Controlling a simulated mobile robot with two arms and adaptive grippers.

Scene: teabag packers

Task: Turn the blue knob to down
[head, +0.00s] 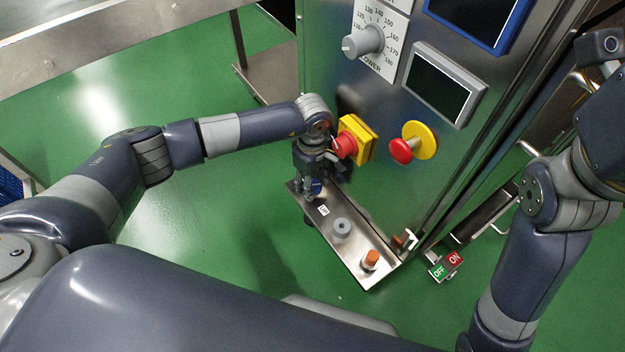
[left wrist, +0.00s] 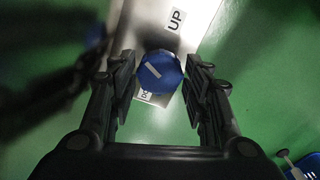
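The blue knob (left wrist: 160,74) sits on a metal panel plate between an UP label (left wrist: 176,19) and a second label (left wrist: 143,97), which the knob partly hides. A pale mark on its top runs diagonally. In the head view, the knob (head: 314,187) is mostly hidden by my left gripper (head: 308,187). My left gripper (left wrist: 160,82) points down at the plate, with one finger on each side of the knob. The fingers stand apart with a narrow gap to the knob, and contact is not clear. My right gripper is outside both views.
The metal plate (head: 377,262) also bears a grey knob (head: 342,228) and an orange button (head: 371,259). Red buttons on yellow bases (head: 421,141) stick out of the cabinet close to my left wrist. An ON/OFF switch (head: 446,266) is further right. Green floor (head: 215,215) lies open at left.

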